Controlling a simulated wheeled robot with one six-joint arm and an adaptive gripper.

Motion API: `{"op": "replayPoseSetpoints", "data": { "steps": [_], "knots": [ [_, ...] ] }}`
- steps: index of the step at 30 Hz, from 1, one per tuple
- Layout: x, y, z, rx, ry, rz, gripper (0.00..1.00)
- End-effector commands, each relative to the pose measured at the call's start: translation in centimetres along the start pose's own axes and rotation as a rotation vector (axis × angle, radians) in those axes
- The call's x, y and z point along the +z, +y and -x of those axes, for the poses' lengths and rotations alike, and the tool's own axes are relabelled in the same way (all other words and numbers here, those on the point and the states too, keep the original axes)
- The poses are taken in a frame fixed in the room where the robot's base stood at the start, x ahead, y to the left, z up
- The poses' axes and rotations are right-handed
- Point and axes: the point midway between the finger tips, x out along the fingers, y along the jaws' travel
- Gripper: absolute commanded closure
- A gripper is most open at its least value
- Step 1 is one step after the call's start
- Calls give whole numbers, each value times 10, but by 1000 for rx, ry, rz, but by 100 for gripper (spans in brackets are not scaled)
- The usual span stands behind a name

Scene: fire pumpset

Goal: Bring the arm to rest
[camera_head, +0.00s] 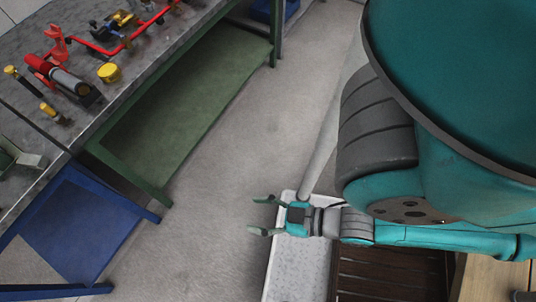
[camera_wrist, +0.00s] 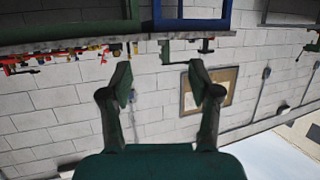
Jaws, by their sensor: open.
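My gripper (camera_head: 262,216) is at the lower middle of the head view, pointing left, with its two fingers apart and nothing between them. It is above a white tray (camera_head: 289,277) at the front of my base. In the wrist view my gripper (camera_wrist: 161,80) also shows open and empty, with a white block wall behind it. That view is upside down, with the benches at the top. My teal arm fills the right of the head view.
A workbench (camera_head: 125,82) with a green lower shelf (camera_head: 185,100) stands at upper left. It carries red pipework (camera_head: 135,35), a motor-like unit (camera_head: 64,78) and a yellow part (camera_head: 109,72). A blue stand (camera_head: 75,225) is at lower left. Grey floor (camera_head: 225,165) between bench and gripper is clear.

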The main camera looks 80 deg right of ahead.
Motion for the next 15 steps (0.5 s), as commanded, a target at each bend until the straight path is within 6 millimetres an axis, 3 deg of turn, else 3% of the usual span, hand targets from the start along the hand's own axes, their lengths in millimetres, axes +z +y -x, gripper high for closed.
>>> {"op": "replayPoseSetpoints", "data": {
  "steps": [3, 6, 15],
  "knots": [
    [-16, 0, 21, 0, 25, -2, 38],
    [-23, 0, 29, 0, 39, -3, 38],
    [-26, 0, 31, 0, 44, -3, 38]
  ]
}}
